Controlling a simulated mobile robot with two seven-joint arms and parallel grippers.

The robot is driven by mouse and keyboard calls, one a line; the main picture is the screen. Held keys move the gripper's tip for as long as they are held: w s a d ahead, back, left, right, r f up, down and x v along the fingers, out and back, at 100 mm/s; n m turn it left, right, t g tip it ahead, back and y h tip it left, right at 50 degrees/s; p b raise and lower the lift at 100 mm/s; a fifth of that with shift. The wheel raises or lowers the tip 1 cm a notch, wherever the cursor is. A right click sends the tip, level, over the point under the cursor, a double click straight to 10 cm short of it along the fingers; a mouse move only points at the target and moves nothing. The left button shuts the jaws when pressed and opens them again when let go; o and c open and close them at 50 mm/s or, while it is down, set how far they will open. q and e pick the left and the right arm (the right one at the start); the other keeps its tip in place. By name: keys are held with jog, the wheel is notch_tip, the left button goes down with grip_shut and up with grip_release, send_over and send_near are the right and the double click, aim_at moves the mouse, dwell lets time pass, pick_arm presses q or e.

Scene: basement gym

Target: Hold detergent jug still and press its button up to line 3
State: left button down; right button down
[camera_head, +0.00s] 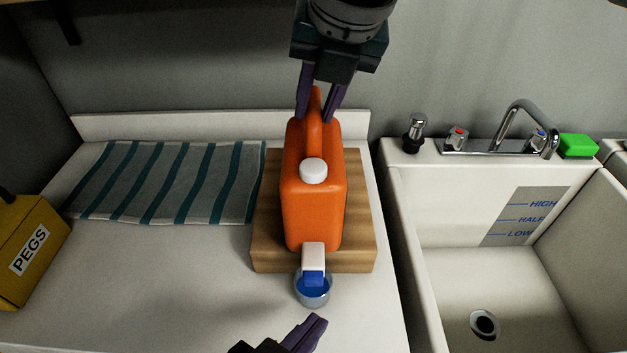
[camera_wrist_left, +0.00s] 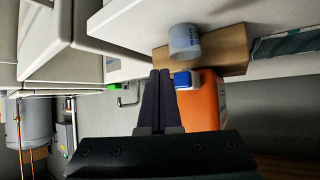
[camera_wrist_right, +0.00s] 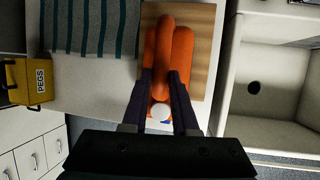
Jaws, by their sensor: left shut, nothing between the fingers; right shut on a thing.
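The orange detergent jug (camera_head: 315,200) lies on a wooden block, its white cap (camera_head: 313,171) on top and a white spout with a blue button (camera_head: 313,278) at the front. A clear cup (camera_head: 313,293) stands below the spout. My right gripper (camera_head: 321,112) is shut on the jug's handle (camera_head: 315,108) at the back; it also shows in the right wrist view (camera_wrist_right: 163,75). My left gripper (camera_head: 318,320) is shut and empty, in front of the cup and apart from it. In the left wrist view the button (camera_wrist_left: 182,80) is just beyond its fingertips (camera_wrist_left: 160,72). The cup's line marks are too small to read.
The wooden block (camera_head: 360,230) stands on the white counter (camera_head: 150,270). A striped towel (camera_head: 165,182) lies left, with a yellow PEGS box (camera_head: 30,250) beyond. The sink (camera_head: 490,275) is at right, with a tap (camera_head: 515,125) and green sponge (camera_head: 577,146).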

aim_at(318, 284)
pick_arm(q)
jog(key=shift+w, duration=1.3)
jog(key=shift+w, duration=0.1)
dwell(1.0)
jog(key=shift+w, duration=0.35)
jog(key=shift+w+r, duration=0.1)
jog(key=shift+w, duration=0.6)
dwell(0.9)
jog(key=shift+s, duration=1.05)
jog(key=s, duration=0.5)
